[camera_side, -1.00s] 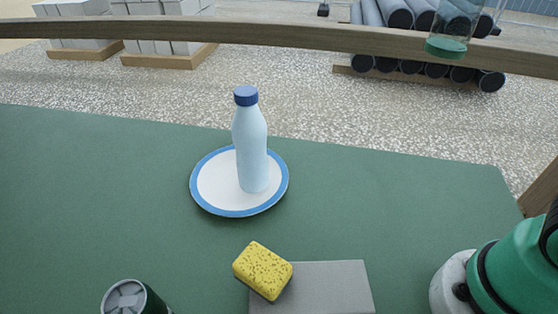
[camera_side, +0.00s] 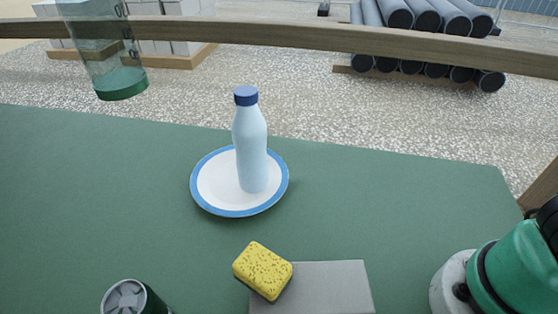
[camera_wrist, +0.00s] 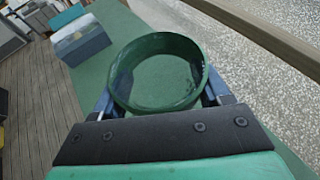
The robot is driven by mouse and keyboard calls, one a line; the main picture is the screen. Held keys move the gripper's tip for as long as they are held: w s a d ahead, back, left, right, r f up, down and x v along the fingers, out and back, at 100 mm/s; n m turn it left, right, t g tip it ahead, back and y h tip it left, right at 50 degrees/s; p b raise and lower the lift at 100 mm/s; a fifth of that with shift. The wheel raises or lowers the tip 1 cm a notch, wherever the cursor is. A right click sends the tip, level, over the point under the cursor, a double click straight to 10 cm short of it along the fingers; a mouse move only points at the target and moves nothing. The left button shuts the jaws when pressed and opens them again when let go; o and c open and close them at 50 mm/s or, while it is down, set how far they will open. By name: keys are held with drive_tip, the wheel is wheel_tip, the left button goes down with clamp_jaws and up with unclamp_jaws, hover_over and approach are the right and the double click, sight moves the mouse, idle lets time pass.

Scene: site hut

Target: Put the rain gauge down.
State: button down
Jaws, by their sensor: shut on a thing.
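The rain gauge (camera_side: 112,58) is a clear tube with a green base, high at the upper left in the side view. It hangs slightly tilted in the air, with its top out of the frame. In the wrist view I look into its green-rimmed opening (camera_wrist: 156,44). My gripper (camera_wrist: 160,92) is shut on it, with a finger on each side of the tube. The fingers are out of the side view. The green table (camera_side: 90,195) lies below; no contact between base and table shows.
A pale blue bottle (camera_side: 251,150) stands on a blue-rimmed plate (camera_side: 212,193) mid-table. A dark green can (camera_side: 135,298) stands at the front left. The table's left part is clear.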

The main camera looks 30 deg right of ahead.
drive_tip(key=s+a+f+n+y, duration=0.1)
drive_tip(key=s+a+n+y, duration=0.1)
drive_tip(key=a, duration=0.3)
wheel_tip(320, 180, down, 24)
drive_tip(key=shift+w+f+g, duration=0.2)
drive_tip(key=shift+g, duration=0.1)
drive_tip(key=shift+a, duration=0.1)
idle(0.3)
unclamp_jaws()
drive_tip(key=shift+f, duration=0.1)
